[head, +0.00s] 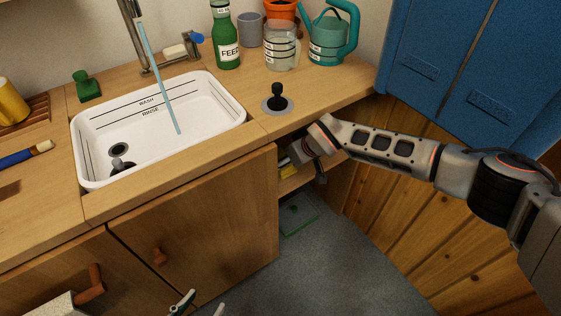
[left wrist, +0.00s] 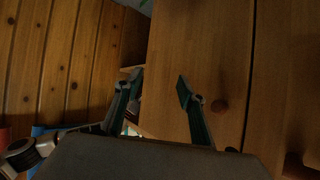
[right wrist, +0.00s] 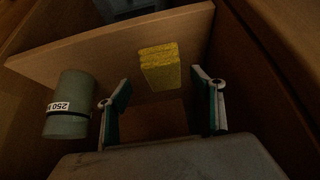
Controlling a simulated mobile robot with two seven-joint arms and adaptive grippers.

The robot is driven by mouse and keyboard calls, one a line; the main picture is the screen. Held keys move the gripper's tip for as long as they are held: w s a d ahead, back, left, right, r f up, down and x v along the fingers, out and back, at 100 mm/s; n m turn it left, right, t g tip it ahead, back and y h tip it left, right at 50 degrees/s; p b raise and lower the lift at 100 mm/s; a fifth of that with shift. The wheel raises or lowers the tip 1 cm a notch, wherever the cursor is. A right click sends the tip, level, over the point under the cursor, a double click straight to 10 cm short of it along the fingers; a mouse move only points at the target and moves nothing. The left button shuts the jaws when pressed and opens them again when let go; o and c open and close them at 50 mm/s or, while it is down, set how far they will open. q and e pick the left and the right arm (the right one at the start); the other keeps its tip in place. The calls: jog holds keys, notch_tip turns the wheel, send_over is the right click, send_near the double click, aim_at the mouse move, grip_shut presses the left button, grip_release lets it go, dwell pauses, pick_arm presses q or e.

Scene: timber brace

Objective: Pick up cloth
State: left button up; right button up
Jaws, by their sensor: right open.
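No thing is clearly a cloth. My right gripper (right wrist: 160,82) is open at the open shelf space under the counter. A yellow block (right wrist: 160,67), like a sponge, lies on the shelf beyond its fingers, not between them. In the head view my right wrist partly hides this space.
A grey-green labelled cylinder (right wrist: 68,105) stands left of my right fingers, on the shelf board (right wrist: 110,48). The side walls are close. The floor (head: 325,262) is mostly clear.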

jog(key=x, duration=0.1)
jog(key=b+x, duration=0.1)
jog(key=x, duration=0.1)
jog(key=b+x, duration=0.1)
jog(key=x, duration=0.1)
jog(key=shift+s+a+f, duration=0.2)
jog(key=shift+s+f, duration=0.05)
jog(key=shift+s, duration=0.05)
jog(key=shift+w, duration=0.25)
jog(key=shift+w+a+r, duration=0.1)
jog(key=shift+w+r, duration=0.05)
jog(key=shift+r, duration=0.2)
pick_arm(q)
jog(key=shift+w+d+r+n+t+h, duration=0.2)
jog(key=shift+w+d+r, duration=0.15)
jog(key=shift+d, duration=0.15)
jog(key=shift+w+d+r+n+t+h, duration=0.1)
jog(key=shift+w+d+r+h, duration=0.1)
jog(key=shift+d+r, duration=0.2)
pick_arm(e)
jog(key=shift+f, duration=0.1)
jog(key=c, duration=1.2)
